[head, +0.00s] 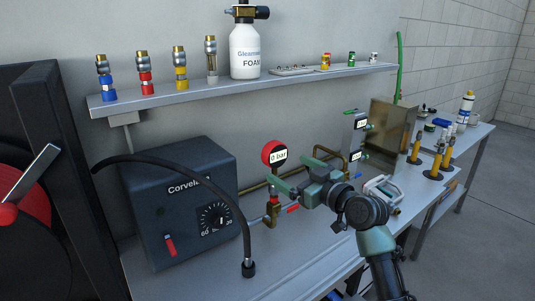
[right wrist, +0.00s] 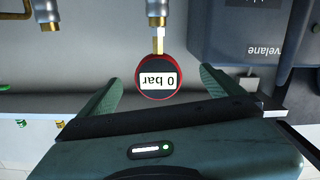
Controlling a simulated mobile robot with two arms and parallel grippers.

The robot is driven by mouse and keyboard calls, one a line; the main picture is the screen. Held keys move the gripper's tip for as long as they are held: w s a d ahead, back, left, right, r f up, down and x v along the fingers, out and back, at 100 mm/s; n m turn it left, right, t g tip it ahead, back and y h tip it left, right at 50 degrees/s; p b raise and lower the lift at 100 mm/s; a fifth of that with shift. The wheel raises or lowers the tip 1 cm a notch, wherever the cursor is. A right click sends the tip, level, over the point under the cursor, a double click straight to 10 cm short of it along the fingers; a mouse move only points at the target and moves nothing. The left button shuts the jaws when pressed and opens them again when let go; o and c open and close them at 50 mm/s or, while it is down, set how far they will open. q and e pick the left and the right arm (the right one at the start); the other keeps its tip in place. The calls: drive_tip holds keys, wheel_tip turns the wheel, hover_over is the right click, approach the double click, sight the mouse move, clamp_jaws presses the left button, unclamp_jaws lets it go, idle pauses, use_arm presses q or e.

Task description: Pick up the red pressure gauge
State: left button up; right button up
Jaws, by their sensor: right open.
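The red pressure gauge (head: 274,153) has a round red body and a white "0 bar" label. It stands upright on a brass fitting on the bench, to the right of the dark Corvelane box. In the right wrist view the gauge (right wrist: 159,78) appears upside down, between the two green fingers. My right gripper (head: 300,172) is open and empty, with its fingers apart on either side of the gauge in the wrist view (right wrist: 158,85). I cannot tell how far the fingers reach past the gauge. My left gripper is not in view.
The dark Corvelane box (head: 180,200) with a black hose stands left of the gauge. Brass pipes run behind it. A wall shelf (head: 240,85) above holds several colored couplings and a foam bottle (head: 245,50). The bench front (head: 290,250) is fairly clear.

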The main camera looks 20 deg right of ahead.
sight(278, 156)
drive_tip(key=shift+w+d+r, duration=0.15)
drive_tip(key=shift+w+r, duration=0.45)
drive_tip(key=shift+w, duration=0.1)
drive_tip(key=shift+w+r, duration=0.15)
drive_tip(key=shift+w, duration=0.2)
drive_tip(key=shift+w+a+r+p, duration=0.25)
drive_tip(key=shift+w+a+p, duration=0.1)
drive_tip(key=shift+p, duration=0.2)
drive_tip(key=p+x, duration=0.2)
drive_tip(key=x, duration=0.2)
drive_tip(key=shift+w+a+f, duration=0.1)
drive_tip(key=shift+w+a, duration=0.15)
drive_tip(key=shift+w+a+f, duration=0.1)
drive_tip(key=shift+w, duration=0.2)
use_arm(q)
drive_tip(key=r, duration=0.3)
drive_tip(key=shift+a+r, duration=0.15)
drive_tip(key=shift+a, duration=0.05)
use_arm(e)
drive_tip(key=c, duration=1.8)
